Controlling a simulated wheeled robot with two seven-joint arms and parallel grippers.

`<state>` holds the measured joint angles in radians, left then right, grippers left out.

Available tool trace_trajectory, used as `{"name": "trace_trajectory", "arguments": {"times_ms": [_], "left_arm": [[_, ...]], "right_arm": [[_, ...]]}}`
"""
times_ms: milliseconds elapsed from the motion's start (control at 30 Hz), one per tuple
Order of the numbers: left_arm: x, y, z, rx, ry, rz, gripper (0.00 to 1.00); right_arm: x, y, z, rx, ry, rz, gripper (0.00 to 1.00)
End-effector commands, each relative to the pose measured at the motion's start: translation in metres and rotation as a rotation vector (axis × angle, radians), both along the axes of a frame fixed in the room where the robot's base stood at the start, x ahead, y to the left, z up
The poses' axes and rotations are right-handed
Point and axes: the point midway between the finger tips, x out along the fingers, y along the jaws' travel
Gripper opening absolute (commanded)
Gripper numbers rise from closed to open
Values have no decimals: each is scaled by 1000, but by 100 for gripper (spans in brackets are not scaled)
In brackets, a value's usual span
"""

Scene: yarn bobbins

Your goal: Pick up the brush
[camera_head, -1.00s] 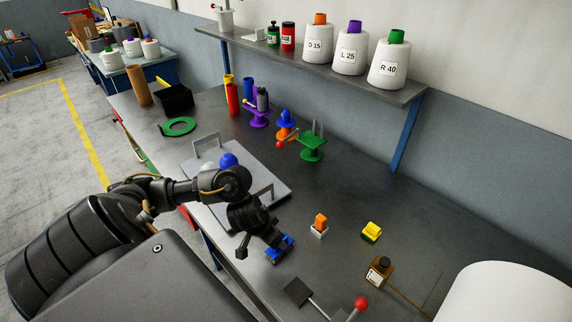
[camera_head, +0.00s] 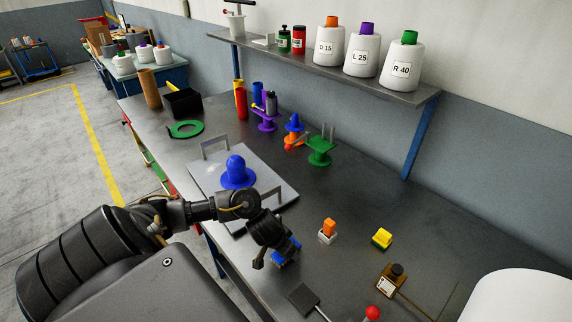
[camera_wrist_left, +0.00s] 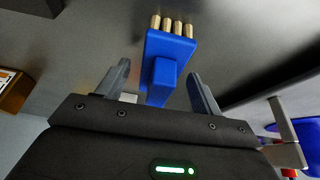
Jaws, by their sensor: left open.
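The brush is blue with several tan bristle tufts. It lies on the dark workbench (camera_head: 350,190) near the front edge, partly hidden by my left gripper in the head view. In the left wrist view the brush (camera_wrist_left: 165,60) has its narrow handle between the two jaws, with its bristle end pointing away. My left gripper (camera_wrist_left: 160,85) is open, with a visible gap on each side of the handle. In the head view my left gripper (camera_head: 271,260) is at the brush. My right gripper is not in view.
A shelf (camera_head: 300,62) runs above.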

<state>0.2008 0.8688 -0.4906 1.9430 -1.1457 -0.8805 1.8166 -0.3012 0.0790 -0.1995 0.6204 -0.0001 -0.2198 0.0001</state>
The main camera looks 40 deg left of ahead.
Motion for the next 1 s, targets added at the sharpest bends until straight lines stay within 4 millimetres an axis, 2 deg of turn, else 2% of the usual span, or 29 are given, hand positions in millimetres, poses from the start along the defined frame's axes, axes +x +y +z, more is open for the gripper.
{"name": "trace_trajectory", "arguments": {"times_ms": [100, 333, 700, 733, 1000], "left_arm": [[4, 0, -9, 1, 0, 0, 66], [4, 0, -9, 0, -1, -1, 66], [4, 0, -9, 1, -1, -1, 19], [4, 0, -8, 1, -1, -1, 17], [4, 0, -7, 1, -1, -1, 17]], "right_arm": [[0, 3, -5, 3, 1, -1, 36], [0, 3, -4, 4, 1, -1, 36], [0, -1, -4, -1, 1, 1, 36], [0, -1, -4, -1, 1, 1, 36], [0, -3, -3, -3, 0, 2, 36]]}}
